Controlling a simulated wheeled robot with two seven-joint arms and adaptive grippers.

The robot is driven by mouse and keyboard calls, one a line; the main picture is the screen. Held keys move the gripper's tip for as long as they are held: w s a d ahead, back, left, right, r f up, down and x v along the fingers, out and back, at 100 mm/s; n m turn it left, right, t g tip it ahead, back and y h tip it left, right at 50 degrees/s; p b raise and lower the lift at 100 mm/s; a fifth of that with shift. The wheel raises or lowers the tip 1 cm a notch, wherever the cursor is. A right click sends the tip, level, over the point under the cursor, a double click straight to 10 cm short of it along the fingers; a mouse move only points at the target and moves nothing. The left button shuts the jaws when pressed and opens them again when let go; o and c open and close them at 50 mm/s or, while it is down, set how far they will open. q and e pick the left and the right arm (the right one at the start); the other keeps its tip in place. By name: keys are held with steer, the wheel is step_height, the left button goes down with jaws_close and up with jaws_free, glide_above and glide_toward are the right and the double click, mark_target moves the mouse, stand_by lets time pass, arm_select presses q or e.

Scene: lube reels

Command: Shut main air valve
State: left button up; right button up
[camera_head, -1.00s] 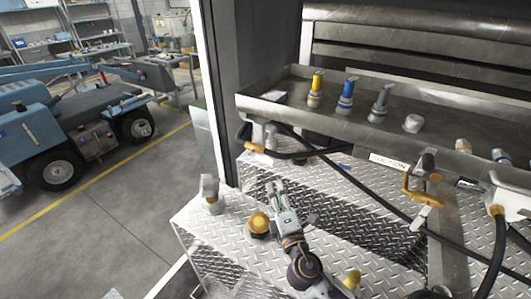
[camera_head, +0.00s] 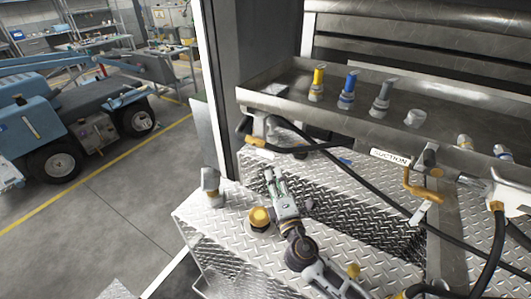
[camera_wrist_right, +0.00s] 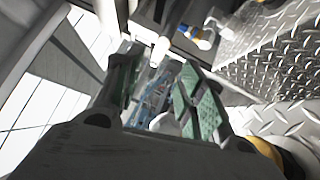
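Under the left end of the metal tray, a valve fitting with a yellow-orange handle (camera_head: 256,142) and black hoses shows in the head view. Another valve with an orange-yellow lever (camera_head: 423,190) sits right of centre, below the SUCTION label (camera_head: 390,158). I cannot tell from labels which is the main air valve. My right gripper (camera_head: 273,178) is over the diamond-plate deck, pointing up toward the left fitting, below and apart from it. In the wrist view its two green-padded fingers (camera_wrist_right: 158,92) are apart with nothing held between them. My left gripper is not in view.
A gold-topped cap (camera_head: 260,218) and a grey fitting (camera_head: 210,186) stand on the diamond-plate deck (camera_head: 225,245) beside my right gripper. The tray (camera_head: 290,107) holds yellow, blue and grey nozzles. Black hoses cross right of the gripper. Open floor lies left.

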mark_target(266, 153)
steer(key=shift+p+x, duration=1.5)
steer(key=shift+x, duration=4.45)
jaws_close()
